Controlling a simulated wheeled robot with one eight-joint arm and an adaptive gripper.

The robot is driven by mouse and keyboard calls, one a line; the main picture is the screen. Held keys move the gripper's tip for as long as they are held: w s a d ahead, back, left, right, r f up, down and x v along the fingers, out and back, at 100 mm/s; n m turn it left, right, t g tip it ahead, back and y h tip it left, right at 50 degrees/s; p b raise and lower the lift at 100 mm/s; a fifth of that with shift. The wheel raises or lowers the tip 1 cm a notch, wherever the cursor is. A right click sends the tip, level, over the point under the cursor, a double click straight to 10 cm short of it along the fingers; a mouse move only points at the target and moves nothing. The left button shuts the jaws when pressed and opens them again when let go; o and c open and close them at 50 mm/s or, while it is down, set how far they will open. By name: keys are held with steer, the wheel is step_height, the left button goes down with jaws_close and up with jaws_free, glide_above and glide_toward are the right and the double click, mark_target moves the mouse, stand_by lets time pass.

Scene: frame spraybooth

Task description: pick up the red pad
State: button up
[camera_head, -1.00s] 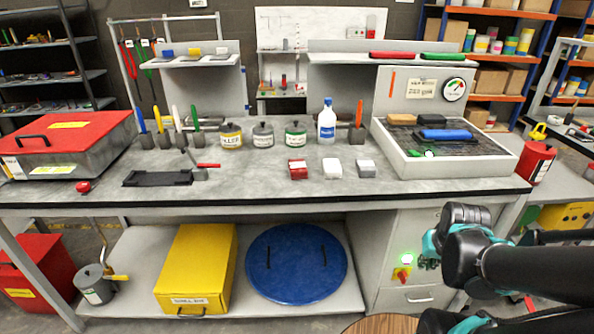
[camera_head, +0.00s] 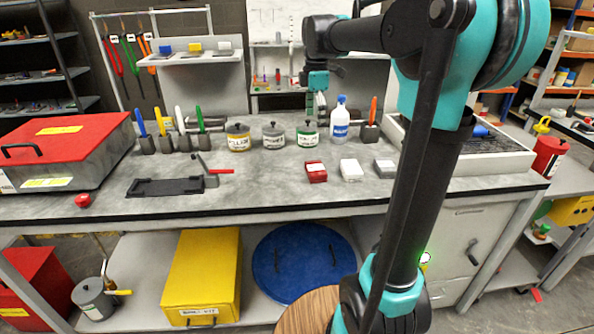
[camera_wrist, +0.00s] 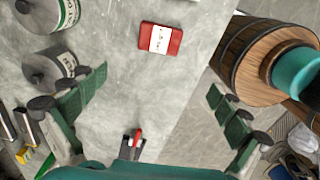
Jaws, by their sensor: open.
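The red pad (camera_head: 315,172) is a small red block with a white label. It lies flat on the grey bench top, left of the white pad (camera_head: 351,170). My gripper (camera_head: 317,104) hangs above the bench, farther back than the red pad and clear of it. In the wrist view the red pad (camera_wrist: 160,39) shows whole at the top centre, beyond the two green fingers. My gripper (camera_wrist: 157,98) has its fingers wide apart with nothing between them. My arm hides part of the bench's right side in the head view.
A grey pad (camera_head: 385,169) lies right of the white one. Several labelled cans, including a green-labelled one (camera_head: 307,136), and a white bottle (camera_head: 340,120) stand behind the pads. A red-handled clamp (camera_head: 208,171) is at left. The bench front is clear.

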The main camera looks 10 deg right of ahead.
glide_above(316, 167)
steer(key=a, duration=0.1)
step_height(316, 167, down, 11)
steer(key=shift+s+f, duration=0.15)
steer(key=shift+f, duration=0.05)
steer(key=shift+d+f, duration=0.25)
steer(key=shift+f, duration=1.2)
steer(key=shift+d+f, duration=0.2)
steer(key=shift+f, duration=1.2)
steer(key=c, duration=1.1)
steer(key=shift+o, duration=0.2)
steer(key=shift+r, duration=0.15)
step_height(316, 167, up, 20)
